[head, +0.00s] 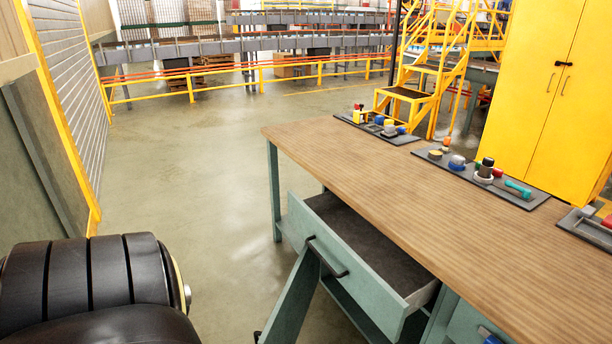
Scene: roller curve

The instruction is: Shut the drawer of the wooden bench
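The wooden bench (400,180) stands at the right, with a brown wood top and grey-green legs and frame. Its drawer (350,282) is pulled out toward the left from under the top. The drawer looks empty, with a dark inside floor and a black bar handle (326,257) on its front. A black ribbed part of my own arm (85,285) fills the lower left corner, apart from the bench. Neither of my grippers is in view.
Grey mats with small tools (478,180) lie along the bench's far edge. A yellow cabinet (555,85) stands behind it. A shuttered wall (70,90) is at the left. The floor (185,180) between wall and bench is clear.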

